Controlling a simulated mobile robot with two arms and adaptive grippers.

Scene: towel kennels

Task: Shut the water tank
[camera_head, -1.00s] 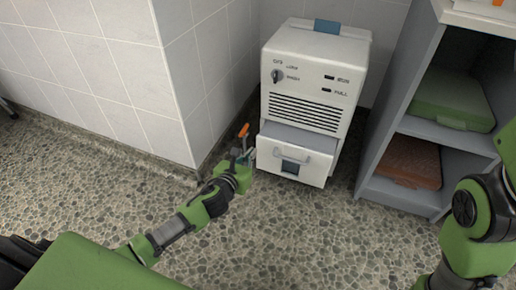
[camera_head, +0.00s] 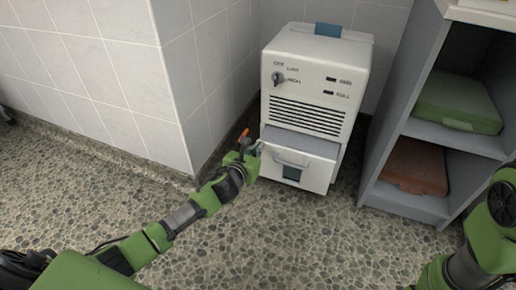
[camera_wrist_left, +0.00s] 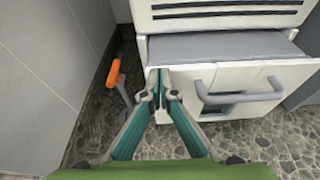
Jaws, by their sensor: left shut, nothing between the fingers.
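The water tank (camera_head: 318,172) is a white drawer at the bottom of a white appliance (camera_head: 312,75). It stands partly pulled out, with a grey top surface showing. Its front has a bar handle and a small dark window. In the left wrist view, the tank front (camera_wrist_left: 250,100) fills the right middle, with its grey handle (camera_wrist_left: 232,92) to the right of my fingers. My left gripper (camera_wrist_left: 160,84) is shut and empty, its tips at the left end of the tank front. I cannot tell whether they touch it. In the head view, my left gripper (camera_head: 257,150) is beside the tank's left corner. My right gripper is out of view.
An orange-handled lever (camera_wrist_left: 113,73) stands left of my fingers, near the tiled wall (camera_wrist_left: 35,80). A grey shelf unit (camera_head: 405,200) with a green case (camera_head: 457,102) and a brown case (camera_head: 415,165) stands to the right. The pebbled floor (camera_head: 300,240) in front is clear.

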